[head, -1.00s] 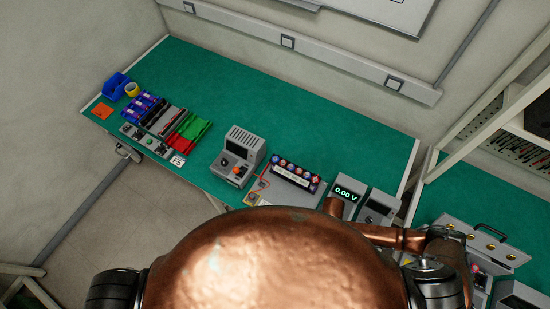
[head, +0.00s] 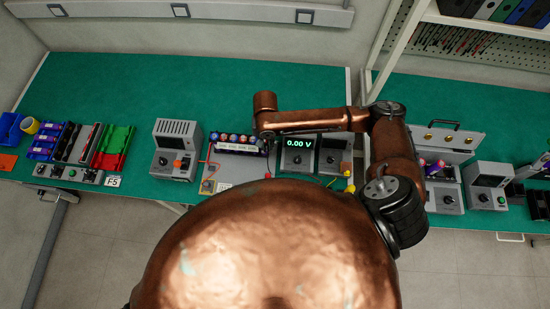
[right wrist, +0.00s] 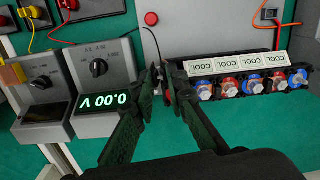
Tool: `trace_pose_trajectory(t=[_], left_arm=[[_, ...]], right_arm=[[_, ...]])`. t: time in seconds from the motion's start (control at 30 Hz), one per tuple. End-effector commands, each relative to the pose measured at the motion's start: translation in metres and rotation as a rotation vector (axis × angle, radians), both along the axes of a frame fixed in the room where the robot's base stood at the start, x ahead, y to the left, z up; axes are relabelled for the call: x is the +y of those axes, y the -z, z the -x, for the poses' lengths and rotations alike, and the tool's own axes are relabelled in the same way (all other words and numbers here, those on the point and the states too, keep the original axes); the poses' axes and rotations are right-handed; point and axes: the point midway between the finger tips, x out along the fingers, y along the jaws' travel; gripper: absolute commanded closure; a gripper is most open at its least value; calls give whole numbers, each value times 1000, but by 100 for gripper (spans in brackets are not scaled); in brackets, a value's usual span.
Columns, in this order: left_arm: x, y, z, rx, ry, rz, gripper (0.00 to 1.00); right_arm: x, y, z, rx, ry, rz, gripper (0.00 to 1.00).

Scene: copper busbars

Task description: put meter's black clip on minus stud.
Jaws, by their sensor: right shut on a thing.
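The meter (head: 299,142) stands on the green bench and its display reads 0.00 V; it also shows in the right wrist view (right wrist: 104,95). A thin black lead (right wrist: 158,45) runs from the grey box to between my right fingers. My right gripper (right wrist: 159,82) is shut on what seems to be the black clip, mostly hidden by the fingers. It is beside the near end of the cell pack (right wrist: 240,68), which has a row of studs with red and blue nuts (right wrist: 228,86). A red part (right wrist: 168,98) shows by the right finger. I cannot tell which stud is minus. My left gripper is not in view.
A grey instrument (head: 176,148) stands left of the pack, with green and red trays (head: 112,147) farther left. A second meter (head: 333,152) is beside the first. An open case (head: 440,150) is at right. The back of the bench is clear.

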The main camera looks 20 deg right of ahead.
Motion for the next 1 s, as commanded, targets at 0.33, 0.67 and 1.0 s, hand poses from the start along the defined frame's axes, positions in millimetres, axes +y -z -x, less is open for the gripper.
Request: trace_pose_trajectory(t=[0.33,0.67,1.0], left_arm=[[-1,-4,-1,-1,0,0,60],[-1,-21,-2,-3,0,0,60],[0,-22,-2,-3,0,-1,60]], right_arm=[[60,-26,-67,8,27,-11,100],[147,-57,-136,-2,105,5,100],[177,-67,-157,-14,139,20,100]])
